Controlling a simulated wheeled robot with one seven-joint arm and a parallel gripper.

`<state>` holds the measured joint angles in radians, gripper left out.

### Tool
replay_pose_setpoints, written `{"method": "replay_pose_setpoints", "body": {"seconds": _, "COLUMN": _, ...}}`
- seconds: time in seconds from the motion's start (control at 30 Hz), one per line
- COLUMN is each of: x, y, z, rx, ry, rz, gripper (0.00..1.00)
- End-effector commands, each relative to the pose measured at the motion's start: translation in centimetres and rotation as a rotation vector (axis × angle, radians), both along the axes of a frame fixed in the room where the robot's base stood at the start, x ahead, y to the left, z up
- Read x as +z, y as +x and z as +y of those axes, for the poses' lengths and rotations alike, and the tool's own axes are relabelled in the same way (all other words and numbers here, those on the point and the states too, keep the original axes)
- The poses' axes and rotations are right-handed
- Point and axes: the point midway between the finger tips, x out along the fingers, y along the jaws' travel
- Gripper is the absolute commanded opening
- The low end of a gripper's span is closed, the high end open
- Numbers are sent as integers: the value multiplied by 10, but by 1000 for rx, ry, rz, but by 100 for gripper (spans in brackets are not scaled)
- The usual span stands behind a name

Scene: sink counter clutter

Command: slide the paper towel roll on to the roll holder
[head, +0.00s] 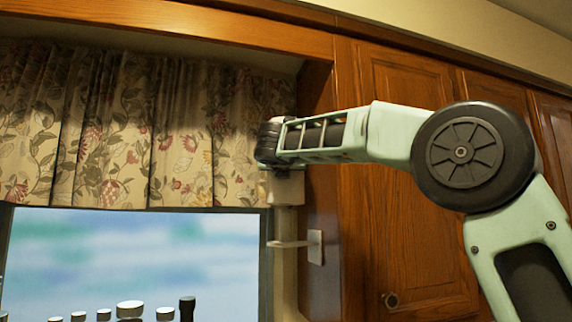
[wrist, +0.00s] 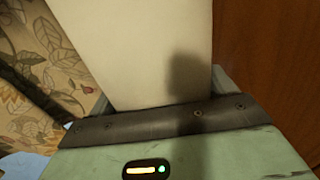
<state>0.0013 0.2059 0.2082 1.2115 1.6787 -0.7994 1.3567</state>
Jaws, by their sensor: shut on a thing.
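The paper towel roll (wrist: 135,50) is a broad, pale cream surface that fills the middle of the wrist view, just beyond my gripper's palm. A dark shadow falls on its right side. My gripper (head: 284,188) is shut on the roll. In the head view it is high beside the cabinet's side, and I cannot make out its fingertips or the roll clearly. The roll holder (head: 315,247) has a pale plate on the cabinet's side and a thin bar reaching left from it. It is just below my gripper in the head view. I cannot tell the depth between them.
Wooden cabinets (head: 410,200) stand close on the right. A floral curtain (head: 140,135) hangs on the left above a bright window (head: 140,255). Several bottle tops (head: 130,310) show along the bottom left edge. The counter is out of view.

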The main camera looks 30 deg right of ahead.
Motion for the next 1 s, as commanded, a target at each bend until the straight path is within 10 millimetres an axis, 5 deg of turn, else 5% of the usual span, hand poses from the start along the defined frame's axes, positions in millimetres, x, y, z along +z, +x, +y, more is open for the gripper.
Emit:
{"method": "replay_pose_setpoints", "body": {"seconds": 0.4, "x": 0, "y": 19, "z": -8, "rx": 0, "ry": -1, "rz": 1, "gripper": 59}}
{"method": "replay_pose_setpoints", "body": {"seconds": 1.0, "x": -31, "y": 18, "z": -8, "rx": 0, "ry": -1, "rz": -1, "gripper": 59}}
